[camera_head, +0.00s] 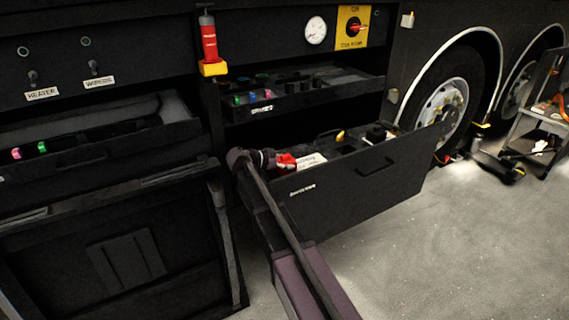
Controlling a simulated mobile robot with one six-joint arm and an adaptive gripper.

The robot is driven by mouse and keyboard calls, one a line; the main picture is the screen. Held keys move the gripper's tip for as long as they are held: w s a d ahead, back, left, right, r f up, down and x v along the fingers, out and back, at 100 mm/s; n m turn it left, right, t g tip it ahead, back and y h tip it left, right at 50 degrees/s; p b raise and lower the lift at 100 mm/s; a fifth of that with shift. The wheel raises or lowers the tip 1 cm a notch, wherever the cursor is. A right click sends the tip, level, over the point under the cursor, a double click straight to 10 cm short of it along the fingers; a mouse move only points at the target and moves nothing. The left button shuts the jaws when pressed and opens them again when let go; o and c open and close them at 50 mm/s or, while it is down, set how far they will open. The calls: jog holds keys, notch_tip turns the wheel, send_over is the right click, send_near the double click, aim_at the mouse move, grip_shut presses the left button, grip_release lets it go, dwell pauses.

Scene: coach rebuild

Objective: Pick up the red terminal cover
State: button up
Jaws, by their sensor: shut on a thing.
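The red terminal cover (286,162) shows as a small red shape at the left end of the large open lower drawer (365,190). My gripper (273,159) reaches in from the left at the end of my dark arm. It is shut on the red cover, though the fingers are small and dark here. A white labelled item (311,160) lies just right of the cover. I cannot tell whether the cover still touches what is under it.
An upper open drawer (330,95) with small coloured parts sits above. A red bottle (209,42) stands on a yellow base at the bay's edge. Another open drawer (110,140) is at left. A wheel (447,103) and a cart (540,130) stand right. Front right floor is clear.

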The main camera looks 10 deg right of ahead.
aim_at(286, 155)
jog(key=shift+r, duration=0.2)
notch_tip(286, 155, up, 10)
jog(key=p, duration=1)
jog(key=shift+f, duration=0.2)
jog(key=shift+r, duration=0.1)
dwell(0.3)
